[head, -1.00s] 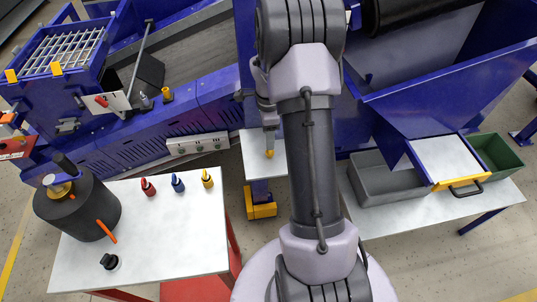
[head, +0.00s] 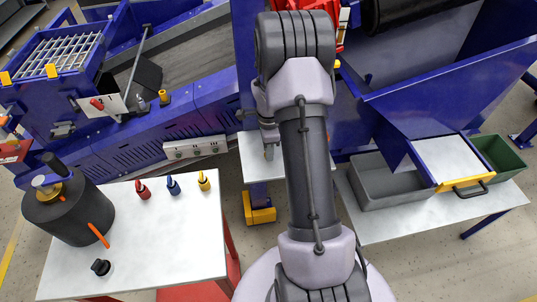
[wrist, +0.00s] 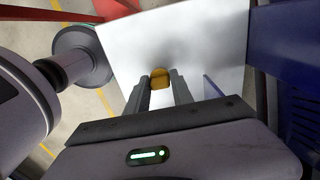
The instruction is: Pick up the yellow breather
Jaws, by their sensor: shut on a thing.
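The yellow breather (wrist: 160,77) is a small yellow-orange piece between my fingertips in the wrist view. My gripper (wrist: 160,82) is shut on it above the small white table (wrist: 200,45). I cannot tell whether the breather still touches the table. In the head view my gripper (head: 269,150) points down over that same table (head: 252,168), and the breather does not show there.
A white table (head: 130,240) at the left holds a dark pot (head: 70,212), a black knob (head: 101,267) and red, blue and yellow (head: 204,181) small bottles. A grey bin (head: 385,185) and green bin (head: 500,155) stand right. Blue machinery rises behind.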

